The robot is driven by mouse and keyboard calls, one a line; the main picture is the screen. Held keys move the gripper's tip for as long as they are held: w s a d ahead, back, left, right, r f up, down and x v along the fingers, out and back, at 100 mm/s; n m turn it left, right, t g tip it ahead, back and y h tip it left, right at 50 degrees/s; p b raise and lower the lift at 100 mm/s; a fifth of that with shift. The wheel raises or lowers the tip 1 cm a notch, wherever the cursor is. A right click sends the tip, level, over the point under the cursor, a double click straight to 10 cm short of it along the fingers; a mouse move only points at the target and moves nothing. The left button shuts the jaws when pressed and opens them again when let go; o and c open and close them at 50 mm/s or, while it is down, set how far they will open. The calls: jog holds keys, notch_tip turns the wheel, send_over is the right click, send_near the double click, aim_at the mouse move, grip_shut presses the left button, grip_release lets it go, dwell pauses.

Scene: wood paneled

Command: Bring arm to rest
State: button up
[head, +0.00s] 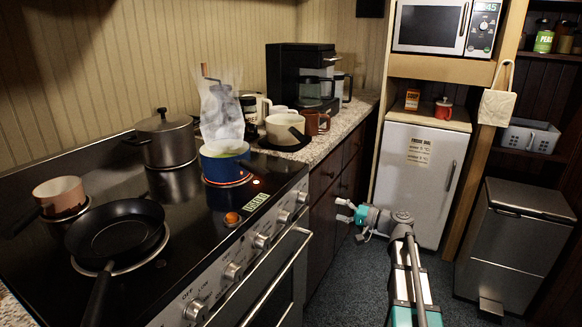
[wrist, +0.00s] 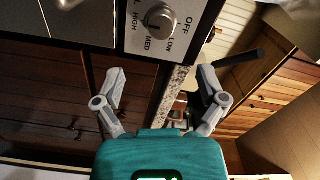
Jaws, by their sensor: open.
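My gripper (head: 345,210) is open and empty in the head view, held in the air in front of the drawers to the right of the stove. My arm reaches out toward it from the bottom right. In the wrist view my gripper (wrist: 160,98) shows both grey fingers spread apart with nothing between them. A stove knob (wrist: 161,17) lies beyond the fingers at the top of that view. I cannot tell the exact distance from the fingers to the stove front.
The stove (head: 150,255) holds a black frying pan (head: 116,232), a steaming blue pot (head: 224,163) and other pots. A coffee maker (head: 301,75) stands on the counter. A white fridge (head: 418,180) and a metal bin (head: 514,240) stand behind. Open floor (head: 355,280) lies before the drawers.

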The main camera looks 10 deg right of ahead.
jog(key=s+a+f+n+g+h, duration=0.2)
jog(key=s+a+f+g+h, duration=0.35)
jog(key=s+a+f, duration=0.4)
jog(key=s+f+n+g+h, duration=0.2)
jog(key=s+f+g+h, duration=0.3)
jog(key=s+f+h, duration=0.55)
notch_tip(320, 180, up, 29)
jog(key=s+y+p, duration=0.1)
jog(key=p, duration=2.7)
jog(key=shift+s+r, duration=0.2)
jog(key=shift+s, duration=0.2)
